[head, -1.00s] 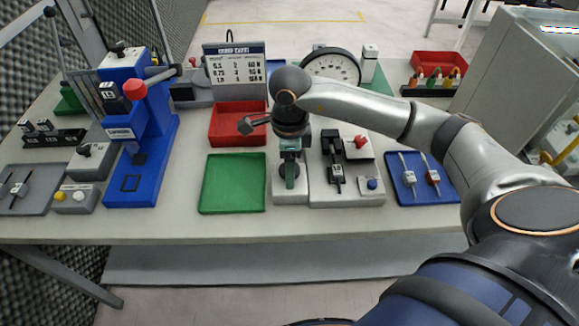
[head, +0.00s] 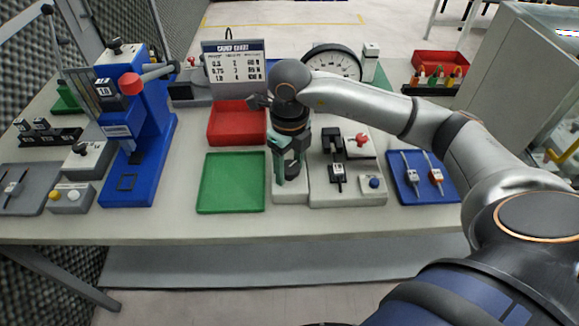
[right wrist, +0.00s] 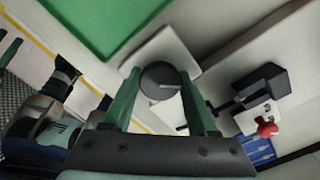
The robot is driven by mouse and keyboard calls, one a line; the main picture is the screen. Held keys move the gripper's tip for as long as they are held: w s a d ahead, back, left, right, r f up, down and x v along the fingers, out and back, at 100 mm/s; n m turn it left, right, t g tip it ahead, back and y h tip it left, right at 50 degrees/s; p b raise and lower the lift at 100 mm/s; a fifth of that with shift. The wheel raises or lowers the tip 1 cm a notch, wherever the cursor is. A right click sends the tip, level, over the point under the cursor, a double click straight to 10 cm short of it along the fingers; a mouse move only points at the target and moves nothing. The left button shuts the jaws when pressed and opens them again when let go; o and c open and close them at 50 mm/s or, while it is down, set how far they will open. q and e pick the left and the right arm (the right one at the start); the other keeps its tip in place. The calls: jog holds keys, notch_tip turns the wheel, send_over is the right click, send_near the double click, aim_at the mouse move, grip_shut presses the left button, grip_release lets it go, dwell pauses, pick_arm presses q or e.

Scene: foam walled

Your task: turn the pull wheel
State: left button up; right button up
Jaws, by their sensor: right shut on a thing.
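The pull wheel (right wrist: 160,81) is a dark grey round knob with a pale mark on its face, on a white base (right wrist: 171,50). In the head view the wheel (head: 292,170) shows partly between the fingers, below the wrist. My right gripper (head: 291,165) points down with one green finger on each side of the wheel, shut on it. The right wrist view shows the same gripper (right wrist: 161,100) with the wheel between its fingertips. My left gripper is not in view.
A green tray (head: 232,207) lies just left of the wheel's base, with a red bin (head: 237,124) behind it. A unit with a black clamp and red knob (head: 361,140) stands close on the right. A blue tray (head: 402,192) lies farther right. A blue press (head: 140,150) stands left.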

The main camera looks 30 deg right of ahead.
aim_at(289, 167)
jog(key=m, duration=0.4)
jog(key=shift+m, duration=0.4)
dwell(0.4)
jog(key=o, duration=1.4)
jog(key=shift+c, duration=0.2)
notch_tip(289, 167, up, 13)
jog(key=shift+f, duration=0.2)
